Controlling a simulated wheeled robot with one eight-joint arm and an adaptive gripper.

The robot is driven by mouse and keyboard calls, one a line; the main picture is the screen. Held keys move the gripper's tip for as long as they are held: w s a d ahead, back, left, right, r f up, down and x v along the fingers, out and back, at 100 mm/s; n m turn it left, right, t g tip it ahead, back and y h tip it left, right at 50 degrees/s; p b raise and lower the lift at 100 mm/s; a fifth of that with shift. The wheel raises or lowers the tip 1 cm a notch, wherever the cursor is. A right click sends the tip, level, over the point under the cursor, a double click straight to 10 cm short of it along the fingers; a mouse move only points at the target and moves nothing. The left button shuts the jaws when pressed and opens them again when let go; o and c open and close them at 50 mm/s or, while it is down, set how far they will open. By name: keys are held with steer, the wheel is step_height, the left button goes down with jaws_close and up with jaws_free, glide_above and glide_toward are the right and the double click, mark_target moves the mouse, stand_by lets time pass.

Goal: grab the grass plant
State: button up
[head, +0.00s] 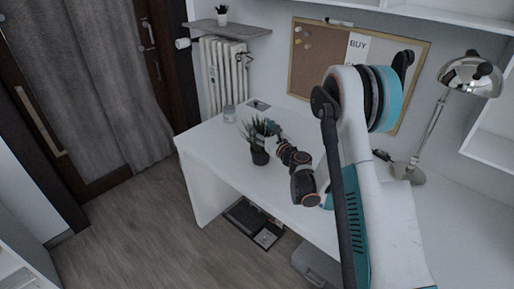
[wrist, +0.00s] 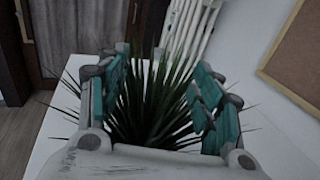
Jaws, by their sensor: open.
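The grass plant (head: 257,136), with spiky dark green leaves in a small black pot, stands upright on the white desk (head: 215,155) near its left end. My gripper (head: 270,128) is close by it at leaf height, reaching from the right. In the wrist view, my gripper (wrist: 162,88) is open, with teal fingers on either side of the plant's leaves (wrist: 155,105). Some leaves stick out past the fingers. The pot is hidden in the wrist view, and I cannot tell whether the fingers touch the leaves.
A desk lamp (head: 408,172) stands at the right. A radiator (head: 223,70) and a cork board (head: 322,60) are behind. Another small plant (head: 222,16) is on the wall shelf. The desk's left end is mostly clear.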

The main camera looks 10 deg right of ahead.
steer(key=shift+w, duration=0.15)
steer(key=shift+r, duration=0.15)
steer(key=shift+c, duration=0.5)
jaws_close()
